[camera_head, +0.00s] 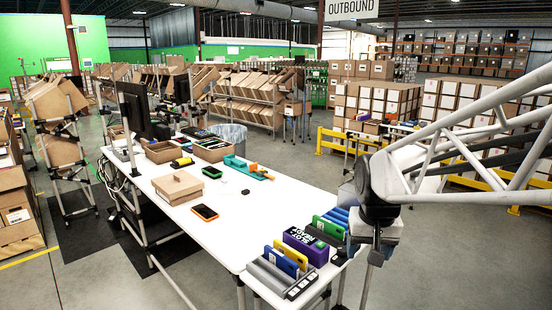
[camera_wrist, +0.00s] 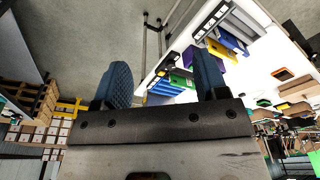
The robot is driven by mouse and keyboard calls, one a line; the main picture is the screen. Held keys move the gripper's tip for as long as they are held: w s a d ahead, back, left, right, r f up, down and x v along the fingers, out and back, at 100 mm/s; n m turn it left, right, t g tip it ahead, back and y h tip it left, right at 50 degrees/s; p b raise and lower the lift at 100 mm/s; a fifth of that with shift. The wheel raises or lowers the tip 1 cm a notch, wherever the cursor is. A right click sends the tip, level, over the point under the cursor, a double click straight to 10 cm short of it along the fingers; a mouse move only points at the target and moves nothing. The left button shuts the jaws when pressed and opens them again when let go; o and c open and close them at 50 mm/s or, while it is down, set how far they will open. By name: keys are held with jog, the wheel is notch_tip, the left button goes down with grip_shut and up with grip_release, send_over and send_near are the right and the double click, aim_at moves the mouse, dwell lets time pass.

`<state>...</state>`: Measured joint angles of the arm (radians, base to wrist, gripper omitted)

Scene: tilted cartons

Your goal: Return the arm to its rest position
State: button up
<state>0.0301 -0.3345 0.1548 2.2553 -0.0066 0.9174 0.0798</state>
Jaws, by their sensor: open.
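My gripper (camera_wrist: 163,65) shows in the wrist view with its two blue ribbed fingers spread wide apart. Nothing is between the fingers. In the head view my arm comes in from the right, and its dark wrist joint hangs just past the right front edge of the white table (camera_head: 260,215). My gripper (camera_head: 373,252) points down there, partly hidden and hard to make out against the table leg and floor.
A cardboard box (camera_head: 178,188) and orange device (camera_head: 205,212) lie further left. Open floor lies right.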

jog(key=s+a+f+n, duration=0.1)
jog(key=s, duration=1.6)
jog(key=shift+s+t, duration=0.4)
dwell(1.0)
